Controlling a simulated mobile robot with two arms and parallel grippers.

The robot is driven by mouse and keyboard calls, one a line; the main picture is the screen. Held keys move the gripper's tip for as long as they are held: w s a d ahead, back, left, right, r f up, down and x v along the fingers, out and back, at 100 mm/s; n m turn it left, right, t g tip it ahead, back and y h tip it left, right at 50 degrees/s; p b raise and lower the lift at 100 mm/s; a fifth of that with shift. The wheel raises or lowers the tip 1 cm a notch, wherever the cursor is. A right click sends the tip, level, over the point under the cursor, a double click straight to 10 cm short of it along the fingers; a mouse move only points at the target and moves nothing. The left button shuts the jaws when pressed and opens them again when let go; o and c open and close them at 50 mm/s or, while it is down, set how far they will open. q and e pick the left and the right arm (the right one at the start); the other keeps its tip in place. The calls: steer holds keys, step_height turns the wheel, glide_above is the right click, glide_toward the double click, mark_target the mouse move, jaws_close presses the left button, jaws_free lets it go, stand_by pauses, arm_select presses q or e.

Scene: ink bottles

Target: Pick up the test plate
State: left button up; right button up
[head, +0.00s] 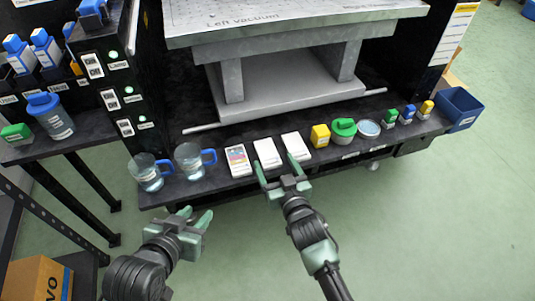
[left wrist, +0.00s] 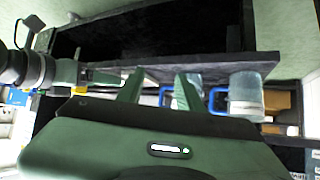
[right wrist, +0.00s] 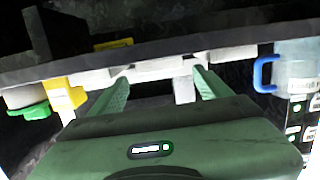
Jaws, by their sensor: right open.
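Three flat plates lie in a row on the dark shelf: one with a coloured face (head: 237,160), a white middle one (head: 267,153) and a white right one (head: 296,146). I cannot tell from labels which is the test plate. My right gripper (head: 275,164) is open at the shelf's front edge, its fingers on either side of the middle plate's near end. In the right wrist view a white plate edge (right wrist: 155,70) shows between and beyond the fingers (right wrist: 161,84); contact is unclear. My left gripper (head: 199,213) is open and empty, in front of the shelf below the beakers.
Two beakers with blue handles (head: 149,172) stand left of the plates. A yellow block-like container (head: 320,136), a green-lidded jar (head: 343,130), a round dish (head: 369,128) and small bottles stand right. A blue bin (head: 460,108) hangs at the right end. A grey raised platform (head: 285,92) stands behind.

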mark_target(268, 154)
steer(key=x, duration=0.1)
steer(key=b+x, duration=0.1)
steer(key=x, duration=0.1)
steer(key=b+x, duration=0.1)
steer(key=shift+w+a+f, duration=0.25)
steer(key=shift+f, duration=0.15)
steer(key=shift+w, duration=0.1)
arm_select(q)
steer(key=w+d+r+t+h, duration=0.1)
steer(key=w+d+r+t, duration=0.1)
steer(key=w+r+t, duration=0.3)
step_height(268, 154, up, 4)
steer(key=shift+d+r+t+h, duration=0.2)
steer(key=shift+d+t+h, duration=0.2)
steer(key=shift+t, duration=0.1)
steer(key=shift+w, duration=0.1)
arm_select(e)
steer(key=shift+c, duration=0.4)
steer(key=c, duration=1.4)
arm_select(q)
steer(key=shift+f, duration=0.1)
arm_select(e)
steer(key=shift+r, duration=0.2)
steer(key=shift+c, duration=0.2)
